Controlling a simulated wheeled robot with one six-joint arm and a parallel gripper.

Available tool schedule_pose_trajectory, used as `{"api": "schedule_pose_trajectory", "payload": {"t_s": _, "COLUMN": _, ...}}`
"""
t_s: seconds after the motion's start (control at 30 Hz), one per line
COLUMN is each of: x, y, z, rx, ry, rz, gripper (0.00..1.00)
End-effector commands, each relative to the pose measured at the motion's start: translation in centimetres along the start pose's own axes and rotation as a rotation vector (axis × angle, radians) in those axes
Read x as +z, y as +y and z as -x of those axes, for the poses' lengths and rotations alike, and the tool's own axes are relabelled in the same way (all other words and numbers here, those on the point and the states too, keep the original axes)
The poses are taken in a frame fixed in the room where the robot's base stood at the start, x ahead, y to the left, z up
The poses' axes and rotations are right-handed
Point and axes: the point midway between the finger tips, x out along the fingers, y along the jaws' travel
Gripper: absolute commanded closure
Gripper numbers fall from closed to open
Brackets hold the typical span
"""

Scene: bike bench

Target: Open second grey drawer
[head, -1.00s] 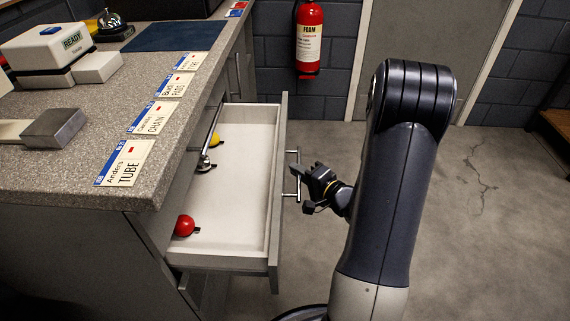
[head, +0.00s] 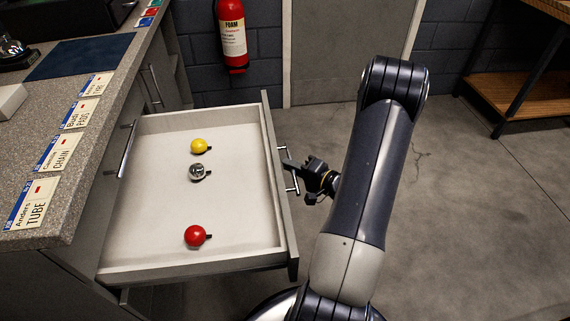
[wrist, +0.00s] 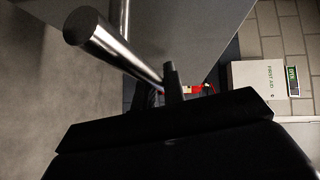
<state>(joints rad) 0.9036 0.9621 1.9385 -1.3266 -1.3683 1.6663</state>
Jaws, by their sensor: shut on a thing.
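The grey drawer (head: 190,265) stands far out from the bench, its pale inside showing. A yellow bell (head: 199,146), a silver bell (head: 197,172) and a red bell (head: 194,236) sit in it, apart from each other. My gripper (head: 291,172) is at the outer face of the drawer front, shut on the metal bar handle (head: 296,184). In the wrist view the handle bar (wrist: 120,50) runs between my gripper's fingers (wrist: 168,90).
The grey speckled counter (head: 105,130) with labelled cards, such as the TUBE card (head: 35,205), is on the left. A fire extinguisher (head: 231,38) hangs on the back wall. A wooden shelf unit (head: 530,97) stands at far right. The floor right of my arm is clear.

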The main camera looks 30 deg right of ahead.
Motion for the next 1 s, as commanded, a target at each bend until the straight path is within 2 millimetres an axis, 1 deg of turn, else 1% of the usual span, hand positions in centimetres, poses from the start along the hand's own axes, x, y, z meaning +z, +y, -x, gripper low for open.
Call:
{"api": "schedule_pose_trajectory", "payload": {"t_s": 0.4, "x": -0.05, "y": 0.19, "z": 0.14, "rx": 0.003, "ry": -0.002, "rz": -0.002, "gripper": 1.0}}
{"api": "schedule_pose_trajectory", "payload": {"t_s": 0.43, "x": -0.05, "y": 0.19, "z": 0.14, "rx": 0.003, "ry": -0.002, "rz": -0.002, "gripper": 0.89}}
{"api": "schedule_pose_trajectory", "payload": {"t_s": 0.7, "x": -0.09, "y": 0.11, "z": 0.13, "rx": 0.001, "ry": -0.001, "rz": -0.001, "gripper": 0.67}}
{"api": "schedule_pose_trajectory", "payload": {"t_s": 0.9, "x": -0.12, "y": 0.07, "z": 0.14, "rx": 0.0, "ry": 0.0, "rz": 0.0, "gripper": 0.67}}
{"api": "schedule_pose_trajectory", "payload": {"t_s": 1.0, "x": -0.17, "y": 0.05, "z": 0.45, "rx": 0.001, "ry": 0.001, "rz": 0.0, "gripper": 0.67}}
